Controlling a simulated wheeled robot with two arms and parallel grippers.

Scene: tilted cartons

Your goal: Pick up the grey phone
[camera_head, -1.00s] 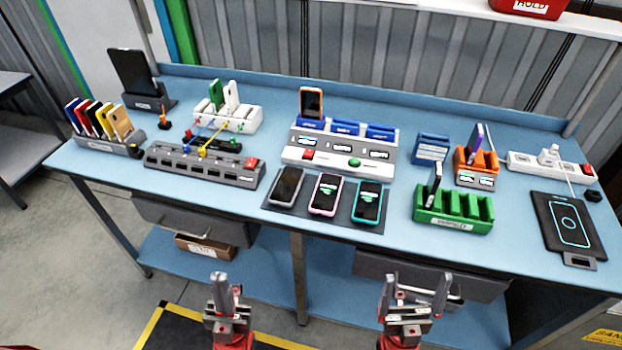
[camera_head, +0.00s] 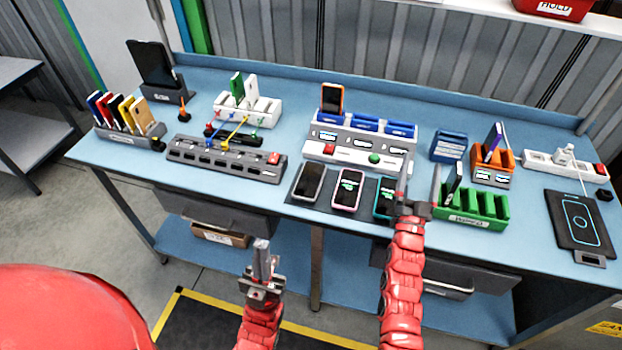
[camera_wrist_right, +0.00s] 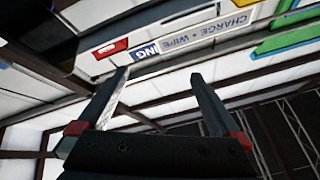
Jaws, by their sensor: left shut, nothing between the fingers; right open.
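A grey-cased phone (camera_head: 309,183) lies face up on a dark mat (camera_head: 329,202) at the bench's front edge, leftmost in a row of three. A pink-cased phone (camera_head: 347,190) lies beside it, and a teal-cased phone (camera_head: 383,198) is partly hidden by my right gripper. My right gripper (camera_head: 419,187) is open and empty, in front of the green rack and right of the grey phone. In the right wrist view its fingers (camera_wrist_right: 160,76) are apart with nothing between them. My left gripper (camera_head: 262,250) is shut and empty, low in front of the bench.
A white charging dock (camera_head: 350,160) stands behind the phones. A green rack (camera_head: 480,222) with a phone in it stands to the right, near my right gripper. A grey slotted strip (camera_head: 225,160) lies to the left. A black pad (camera_head: 580,225) lies far right.

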